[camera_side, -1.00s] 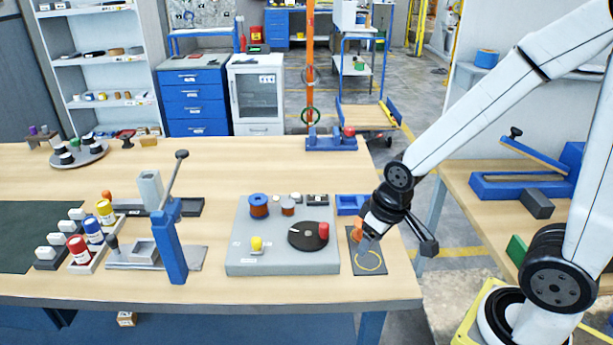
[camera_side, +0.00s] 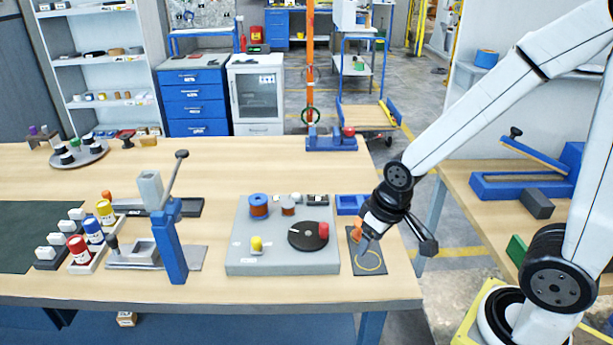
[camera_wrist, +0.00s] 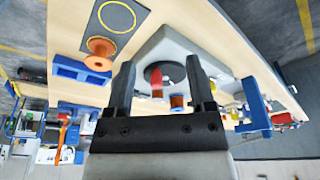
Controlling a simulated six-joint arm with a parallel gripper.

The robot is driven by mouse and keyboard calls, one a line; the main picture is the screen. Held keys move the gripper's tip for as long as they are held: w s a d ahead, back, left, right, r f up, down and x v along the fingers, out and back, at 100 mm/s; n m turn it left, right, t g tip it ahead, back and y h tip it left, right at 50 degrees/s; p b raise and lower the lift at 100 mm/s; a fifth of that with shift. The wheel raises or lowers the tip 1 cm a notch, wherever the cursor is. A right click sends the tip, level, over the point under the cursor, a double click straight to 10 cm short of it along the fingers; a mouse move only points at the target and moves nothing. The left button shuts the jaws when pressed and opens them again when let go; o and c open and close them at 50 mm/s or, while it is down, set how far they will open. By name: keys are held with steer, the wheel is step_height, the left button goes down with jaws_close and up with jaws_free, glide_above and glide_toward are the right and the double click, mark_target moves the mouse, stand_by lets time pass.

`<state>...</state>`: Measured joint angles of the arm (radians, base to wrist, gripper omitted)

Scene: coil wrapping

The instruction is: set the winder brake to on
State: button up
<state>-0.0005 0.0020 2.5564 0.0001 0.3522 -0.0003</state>
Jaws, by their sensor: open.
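The winder is a grey base plate (camera_side: 282,262) on the wooden bench. It carries a black disc (camera_side: 305,238) with a red knob (camera_side: 323,230), a yellow knob (camera_side: 257,243) at the front left, and small dark and light parts along its back edge. I cannot tell which part is the brake or how it is set. My gripper (camera_side: 364,241) is open and empty, right of the plate, above a dark mat (camera_side: 370,266). In the wrist view, the disc (camera_wrist: 172,72) and red knob (camera_wrist: 156,82) show between the fingers (camera_wrist: 160,66), beyond them.
An orange spool (camera_wrist: 101,47) stands on the mat beside its yellow ring, close to my gripper. A blue tray (camera_side: 350,204) lies behind it. A blue lever press (camera_side: 172,240) rises at left.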

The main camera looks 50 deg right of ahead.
steer(key=w+a+r+n+g, duration=0.15)
steer(key=w+a, duration=0.25)
steer(key=w, duration=0.7)
steer(key=n+g, duration=0.1)
steer(key=n, duration=0.1)
glide_above(255, 238)
steer(key=shift+s+f, duration=0.1)
steer(key=shift+f, duration=0.5)
steer(key=shift+f, duration=0.1)
steer(key=shift+f, duration=3.75)
jaws_close()
